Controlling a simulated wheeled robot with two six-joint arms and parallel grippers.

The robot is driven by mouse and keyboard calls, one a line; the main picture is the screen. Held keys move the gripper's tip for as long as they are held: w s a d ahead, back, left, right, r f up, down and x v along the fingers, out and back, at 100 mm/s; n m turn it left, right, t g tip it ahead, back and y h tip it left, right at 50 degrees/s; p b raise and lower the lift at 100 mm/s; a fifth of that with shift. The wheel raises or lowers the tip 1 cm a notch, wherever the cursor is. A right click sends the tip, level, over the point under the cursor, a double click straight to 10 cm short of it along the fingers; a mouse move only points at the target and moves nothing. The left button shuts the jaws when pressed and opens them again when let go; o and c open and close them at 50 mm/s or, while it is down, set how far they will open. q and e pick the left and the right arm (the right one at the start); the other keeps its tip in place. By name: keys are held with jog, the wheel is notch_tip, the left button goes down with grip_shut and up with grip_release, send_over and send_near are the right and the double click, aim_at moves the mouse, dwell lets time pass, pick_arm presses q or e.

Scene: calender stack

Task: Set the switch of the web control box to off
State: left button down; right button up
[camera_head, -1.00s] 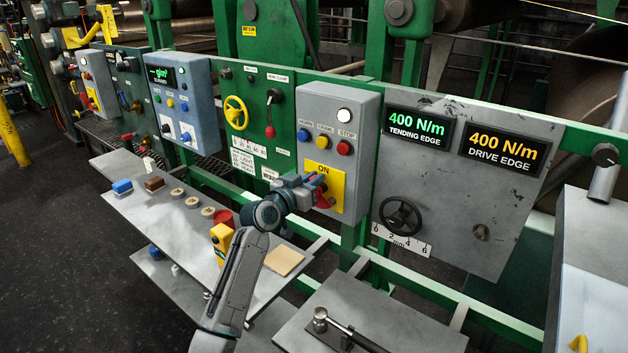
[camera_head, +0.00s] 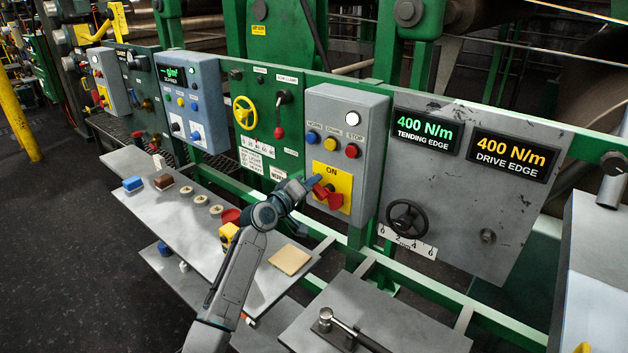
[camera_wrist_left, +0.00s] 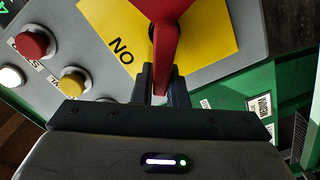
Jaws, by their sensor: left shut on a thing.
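The web control box (camera_head: 340,118) is a grey box with white, blue, yellow and red buttons. Its yellow plate (camera_head: 345,182) reads ON at the top. The red switch (camera_head: 335,200) sits on this plate, and its handle points to the upper left, to the left of the ON word. My left gripper (camera_head: 314,187) comes from the lower left and is shut on the handle's end. The left wrist view shows the red handle (camera_wrist_left: 165,45) between the two dark fingers (camera_wrist_left: 160,84). My right gripper is not in view.
A lower grey table (camera_head: 400,315) bears a hammer-like tool. A grey panel (camera_head: 450,210) with a black handwheel (camera_head: 407,216) stands right of the box.

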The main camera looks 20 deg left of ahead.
pick_arm(q)
jog(key=shift+w+a+f+n+p, duration=0.1)
jog(key=shift+f+n+p, duration=0.25)
jog(key=shift+n, duration=0.8)
jog(key=shift+s+a+f+n+p, duration=0.15)
jog(key=shift+f+n, duration=0.35)
jog(key=shift+n, duration=0.6)
jog(key=shift+w+a+f+n+p, duration=0.2)
jog(key=shift+f+n, duration=0.25)
jog(key=shift+n, duration=0.7)
jog(key=shift+d, duration=0.1)
jog(key=shift+f, duration=0.1)
jog(key=c, duration=1.5)
grip_release()
jog(key=shift+o, duration=0.2)
jog(key=b+v, duration=0.1)
jog(key=v, duration=1)
jog(key=shift+b, duration=0.3)
